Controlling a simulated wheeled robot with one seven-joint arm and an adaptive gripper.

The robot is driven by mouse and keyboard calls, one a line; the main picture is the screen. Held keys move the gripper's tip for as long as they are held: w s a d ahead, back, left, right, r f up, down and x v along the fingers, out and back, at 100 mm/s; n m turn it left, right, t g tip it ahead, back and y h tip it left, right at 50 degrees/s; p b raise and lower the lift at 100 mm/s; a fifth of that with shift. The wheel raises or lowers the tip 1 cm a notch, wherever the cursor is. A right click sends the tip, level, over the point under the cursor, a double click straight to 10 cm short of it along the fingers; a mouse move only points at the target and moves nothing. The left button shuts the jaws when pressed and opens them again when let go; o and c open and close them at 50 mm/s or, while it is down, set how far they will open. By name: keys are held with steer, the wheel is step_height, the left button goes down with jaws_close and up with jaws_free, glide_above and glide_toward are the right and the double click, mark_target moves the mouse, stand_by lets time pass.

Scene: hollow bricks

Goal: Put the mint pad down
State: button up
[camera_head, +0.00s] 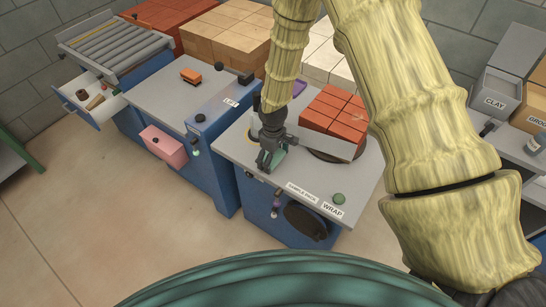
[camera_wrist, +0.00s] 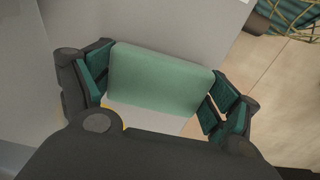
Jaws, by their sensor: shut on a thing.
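The mint pad (camera_wrist: 160,78) is a pale green rounded block. In the wrist view it sits between the two fingers of my gripper (camera_wrist: 163,90), which is shut on it at both ends. In the head view my gripper (camera_head: 268,160) is over the front left part of the grey wrap table (camera_head: 235,152), and the pad (camera_head: 279,154) shows only as a small green patch there. I cannot tell whether the pad touches the tabletop.
Red bricks (camera_head: 333,112) stand on a turntable behind and right of my gripper. A green button (camera_head: 338,199) and a "SAMPLE PADS" label (camera_head: 302,193) are near the front edge. A blue lift bench (camera_head: 215,118) stands left. An open drawer (camera_head: 88,100) holds small items.

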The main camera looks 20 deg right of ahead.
steer(key=shift+f, duration=0.4)
steer(key=shift+f, duration=0.2)
steer(key=o, duration=1)
steer(key=shift+o, duration=0.2)
steer(key=shift+r, duration=0.25)
step_height(320, 180, up, 12)
steer(key=b, duration=0.3)
steer(key=shift+b, duration=0.3)
steer(key=shift+s+f, duration=0.1)
